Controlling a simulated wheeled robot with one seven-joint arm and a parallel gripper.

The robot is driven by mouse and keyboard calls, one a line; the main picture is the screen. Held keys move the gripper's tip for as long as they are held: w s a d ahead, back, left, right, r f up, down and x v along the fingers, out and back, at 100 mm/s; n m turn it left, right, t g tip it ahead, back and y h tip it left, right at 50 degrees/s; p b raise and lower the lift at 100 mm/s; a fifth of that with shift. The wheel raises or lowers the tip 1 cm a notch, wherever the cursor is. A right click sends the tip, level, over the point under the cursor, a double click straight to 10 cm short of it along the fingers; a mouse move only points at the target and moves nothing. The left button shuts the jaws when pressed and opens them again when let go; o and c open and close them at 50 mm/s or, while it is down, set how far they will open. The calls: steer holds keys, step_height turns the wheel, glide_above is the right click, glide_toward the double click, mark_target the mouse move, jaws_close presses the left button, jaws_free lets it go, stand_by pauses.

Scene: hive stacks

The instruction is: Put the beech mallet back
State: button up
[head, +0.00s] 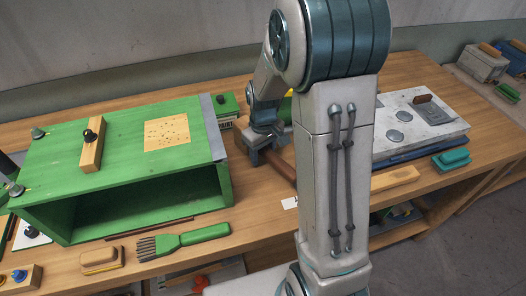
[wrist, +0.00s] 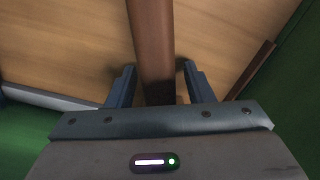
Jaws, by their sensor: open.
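A reddish-brown wooden handle, which looks like that of the beech mallet (head: 283,170), lies on the bench right of the green box. The mallet's head cannot be made out in either view. My gripper (head: 266,150) is low over the bench at the handle's far end. In the wrist view the handle (wrist: 153,35) runs between the two fingers of my gripper (wrist: 158,67). The fingers are open, with a gap on each side of the handle. My arm hides part of the bench.
The open-fronted green box (head: 110,130) stands close left of my gripper. A green-handled fork tool (head: 190,238) and a brush (head: 99,260) lie in front. A small white card (head: 290,202) lies near the handle. A wood block (head: 394,178) and grey slab (head: 430,140) are at right.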

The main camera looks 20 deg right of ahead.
step_height(320, 180, up, 11)
steer(key=shift+r, duration=0.1)
steer(key=shift+s+r, duration=0.15)
steer(key=shift+r, duration=0.4)
steer(key=s+r+m+t, duration=0.1)
steer(key=s+m, duration=0.1)
steer(key=s, duration=0.6)
steer(key=s+a+r+m+t, duration=0.1)
steer(key=s+m, duration=0.1)
steer(key=s, duration=0.7)
steer(key=shift+a+r+m+t, duration=0.25)
steer(key=shift+a+m+t, duration=0.05)
steer(key=shift+t, duration=0.1)
steer(key=shift+w, duration=0.1)
steer(key=shift+c, duration=1.2)
